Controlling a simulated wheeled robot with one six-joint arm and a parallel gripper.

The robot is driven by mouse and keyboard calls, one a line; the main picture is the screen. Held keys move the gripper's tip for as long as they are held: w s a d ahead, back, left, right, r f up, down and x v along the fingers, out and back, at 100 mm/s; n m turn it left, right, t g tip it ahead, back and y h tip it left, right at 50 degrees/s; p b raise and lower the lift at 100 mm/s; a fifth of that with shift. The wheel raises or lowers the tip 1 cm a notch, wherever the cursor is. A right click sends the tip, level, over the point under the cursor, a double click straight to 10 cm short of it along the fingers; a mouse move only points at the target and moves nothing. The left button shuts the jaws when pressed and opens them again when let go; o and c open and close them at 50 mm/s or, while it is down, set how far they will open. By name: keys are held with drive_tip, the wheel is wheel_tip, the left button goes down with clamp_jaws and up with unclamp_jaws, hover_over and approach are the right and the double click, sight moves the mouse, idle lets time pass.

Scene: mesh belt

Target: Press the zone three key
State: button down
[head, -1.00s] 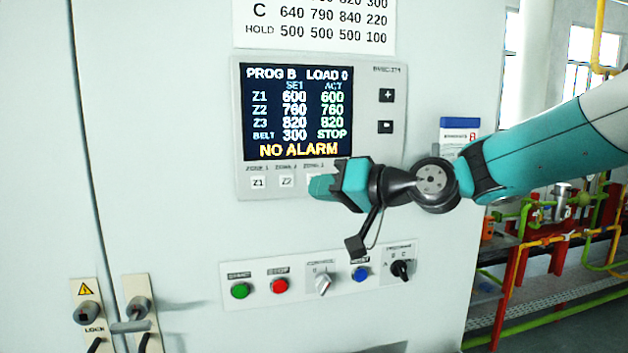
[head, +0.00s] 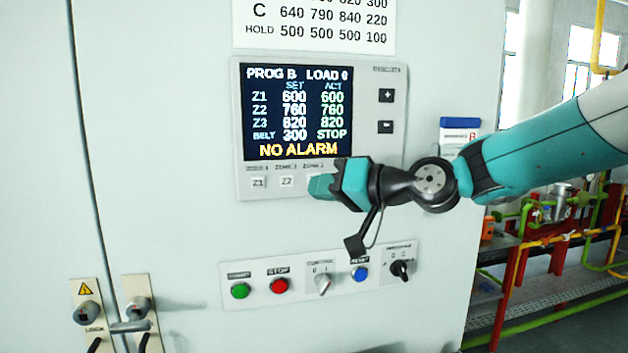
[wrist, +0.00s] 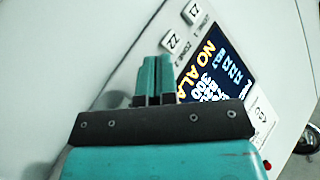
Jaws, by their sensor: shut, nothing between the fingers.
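The control panel (head: 395,170) has a row of small white keys under its screen. The Z1 key (head: 258,183) and the Z2 key (head: 286,182) show clearly; in the wrist view, so do the Z1 key (wrist: 191,13) and Z2 key (wrist: 170,40). The zone three key, right of Z2, is hidden behind my fingers. My gripper (head: 320,187) is shut and empty, its tips at that key's place. In the wrist view the closed fingers (wrist: 153,72) reach the key row beside Z2. I cannot tell whether they touch the key.
The screen (head: 298,110) reads PROG B, LOAD 0, Z3 820 and 820, BELT STOP, NO ALARM. Plus (head: 387,95) and minus (head: 386,127) keys are to its right. Below are a green button (head: 240,290), a red button (head: 279,286), a blue button (head: 360,274) and two rotary switches.

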drive_tip(key=shift+w+a, duration=0.1)
drive_tip(key=shift+w, duration=0.2)
drive_tip(key=shift+w+a, duration=0.1)
drive_tip(key=shift+w, duration=0.25)
idle(0.6)
drive_tip(key=shift+s, duration=0.1)
drive_tip(key=shift+s+d+b, duration=0.25)
drive_tip(key=shift+s+b, duration=0.3)
drive_tip(key=shift+s, duration=0.1)
drive_tip(key=shift+s+d+b, duration=0.25)
drive_tip(key=shift+s+b, duration=0.25)
drive_tip(key=shift+s, duration=0.3)
drive_tip(key=shift+s+d+b, duration=0.2)
drive_tip(key=shift+s+b, duration=0.3)
drive_tip(key=shift+s, duration=0.3)
drive_tip(key=shift+s+d+b, duration=0.25)
drive_tip(key=shift+s+b, duration=0.25)
drive_tip(key=shift+s, duration=0.3)
